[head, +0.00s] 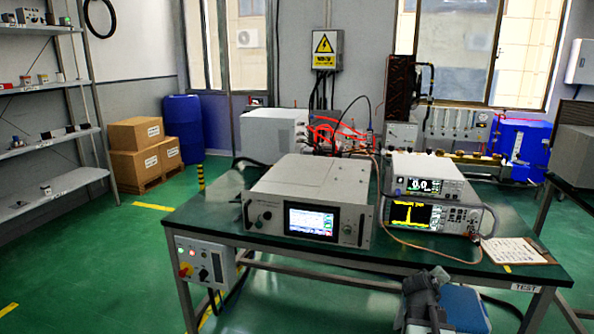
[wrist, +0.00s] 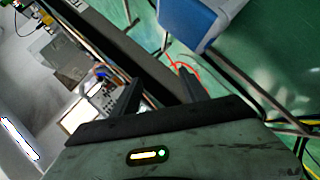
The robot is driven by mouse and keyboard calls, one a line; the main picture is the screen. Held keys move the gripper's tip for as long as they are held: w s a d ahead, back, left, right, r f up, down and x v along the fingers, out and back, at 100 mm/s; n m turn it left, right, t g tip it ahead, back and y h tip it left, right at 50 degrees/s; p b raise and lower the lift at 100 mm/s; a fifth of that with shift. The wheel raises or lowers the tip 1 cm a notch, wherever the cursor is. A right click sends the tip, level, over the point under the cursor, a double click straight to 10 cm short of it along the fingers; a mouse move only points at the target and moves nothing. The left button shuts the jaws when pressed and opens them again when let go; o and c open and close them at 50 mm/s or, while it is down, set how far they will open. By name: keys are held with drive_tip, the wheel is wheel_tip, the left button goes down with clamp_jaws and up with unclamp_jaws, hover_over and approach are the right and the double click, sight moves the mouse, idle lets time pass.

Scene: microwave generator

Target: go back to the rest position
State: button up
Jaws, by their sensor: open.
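My gripper (wrist: 158,90) is open in the wrist view, its two dark fingers apart with nothing seen between them. In the head view a grey part of my arm shows at the bottom right, in front of the table's near edge; the fingertips cannot be made out there. The microwave generator (head: 310,203), a light grey case with a lit screen, stands on the green-topped test table (head: 400,256).
Two stacked instruments (head: 424,188) and a clipboard (head: 517,251) are on the table's right. A control box (head: 206,262) with knobs hangs at its left front. Shelves (head: 45,110) line the left wall; the green floor (head: 100,270) between is clear.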

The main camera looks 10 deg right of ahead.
drive_tip(key=s+a+f+m+g+y, duration=0.1)
drive_tip(key=s+a+f+g+y, duration=0.2)
drive_tip(key=a, duration=0.9)
drive_tip(key=s+a+f+m+g+y, duration=0.1)
drive_tip(key=s+a+f+g+y, duration=0.3)
drive_tip(key=a, duration=0.7)
drive_tip(key=s+a+f+m+y, duration=0.15)
drive_tip(key=s+a+f, duration=0.35)
drive_tip(key=a, duration=0.7)
wheel_tip(320, 180, up, 21)
drive_tip(key=p, duration=2)
drive_tip(key=shift+a+n+g+p, duration=0.3)
drive_tip(key=shift+n+g, duration=0.05)
drive_tip(key=shift+g, duration=0.05)
